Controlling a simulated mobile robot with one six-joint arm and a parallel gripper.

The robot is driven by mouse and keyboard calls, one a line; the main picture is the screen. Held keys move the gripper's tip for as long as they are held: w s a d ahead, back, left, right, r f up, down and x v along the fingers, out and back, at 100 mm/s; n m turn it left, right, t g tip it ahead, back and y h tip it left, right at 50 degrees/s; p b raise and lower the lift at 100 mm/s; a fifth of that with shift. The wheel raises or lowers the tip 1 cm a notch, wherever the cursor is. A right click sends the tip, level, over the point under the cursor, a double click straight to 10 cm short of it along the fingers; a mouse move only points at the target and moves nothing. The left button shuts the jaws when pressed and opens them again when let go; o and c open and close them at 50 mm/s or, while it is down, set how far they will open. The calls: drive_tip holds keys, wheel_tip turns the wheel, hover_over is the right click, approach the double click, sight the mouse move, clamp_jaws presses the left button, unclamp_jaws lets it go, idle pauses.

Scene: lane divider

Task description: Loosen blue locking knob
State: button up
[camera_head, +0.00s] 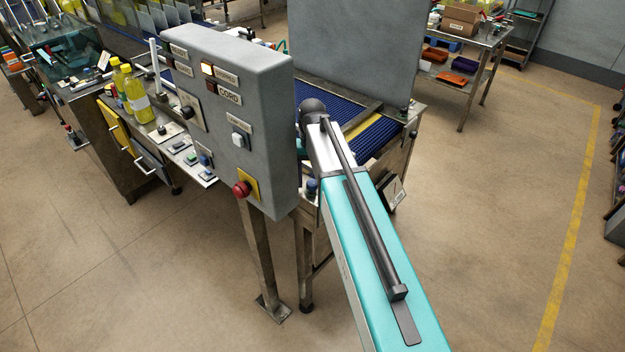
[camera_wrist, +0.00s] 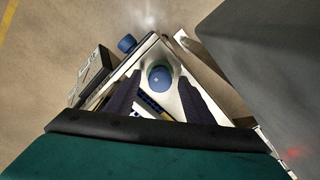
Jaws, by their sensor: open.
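A round blue knob (camera_wrist: 160,77) with a small pale centre shows in the wrist view, on a light surface. My gripper (camera_wrist: 160,84) is open, with its two dark fingers on either side of that knob in the picture; I cannot tell the gap in depth or see contact. A second blue knob (camera_wrist: 127,43) sticks out at the upper left. In the head view one blue knob (camera_head: 312,186) shows on the conveyor's near end, beside my arm; I cannot tell which of the two it is. My gripper is hidden there behind my arm and the control box.
A grey control box (camera_head: 235,110) with a red button (camera_head: 241,188) stands on a post just left of my arm. The conveyor's blue belt (camera_head: 318,92) runs behind it. A framed plate (camera_head: 393,190) hangs on the conveyor's right side.

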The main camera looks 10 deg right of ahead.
drive_tip(key=c, duration=1.1)
drive_tip(key=shift+o, duration=0.2)
drive_tip(key=n+b, duration=0.2)
drive_tip(key=n, duration=0.2)
drive_tip(key=shift+f, duration=0.1)
drive_tip(key=n+b, duration=0.1)
drive_tip(key=n, duration=0.4)
drive_tip(key=n+b, duration=0.1)
drive_tip(key=n, duration=0.8)
drive_tip(key=shift+b, duration=0.35)
drive_tip(key=shift+s+n, duration=0.1)
drive_tip(key=shift+n, duration=0.3)
